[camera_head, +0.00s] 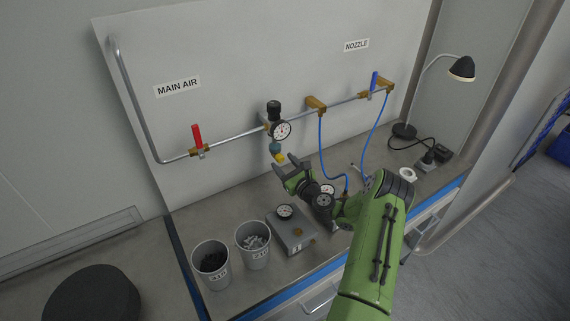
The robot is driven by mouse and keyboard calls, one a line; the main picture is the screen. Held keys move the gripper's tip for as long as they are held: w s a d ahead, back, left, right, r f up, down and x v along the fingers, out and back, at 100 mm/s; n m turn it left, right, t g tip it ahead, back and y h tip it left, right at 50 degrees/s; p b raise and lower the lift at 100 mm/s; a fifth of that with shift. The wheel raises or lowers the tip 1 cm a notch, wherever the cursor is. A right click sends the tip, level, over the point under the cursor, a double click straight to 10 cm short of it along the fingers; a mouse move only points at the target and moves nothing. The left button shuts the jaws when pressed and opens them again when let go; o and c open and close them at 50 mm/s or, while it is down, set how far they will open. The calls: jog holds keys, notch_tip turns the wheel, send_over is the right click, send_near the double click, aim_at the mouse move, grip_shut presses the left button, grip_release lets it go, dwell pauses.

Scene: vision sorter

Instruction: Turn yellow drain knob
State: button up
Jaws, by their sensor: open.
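The yellow drain knob (280,158) is small and sits at the bottom of the teal filter bowl (275,147), below the regulator with a black cap and round gauge (282,130) on the air pipe. My gripper (286,168) is open, just below and right of the knob, its fingers pointing up and left toward it. The fingertips look very close to the knob; I cannot tell whether they touch it. The gripper looks empty.
A red-handled valve (197,138) is on the pipe at left, a blue-handled valve (374,82) at right. Blue hoses (321,150) hang right of my gripper. Two cups (211,265) and a grey box with a gauge (291,232) stand on the bench. A lamp (461,68) stands far right.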

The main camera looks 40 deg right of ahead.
jog(key=shift+c, duration=0.4)
grip_shut()
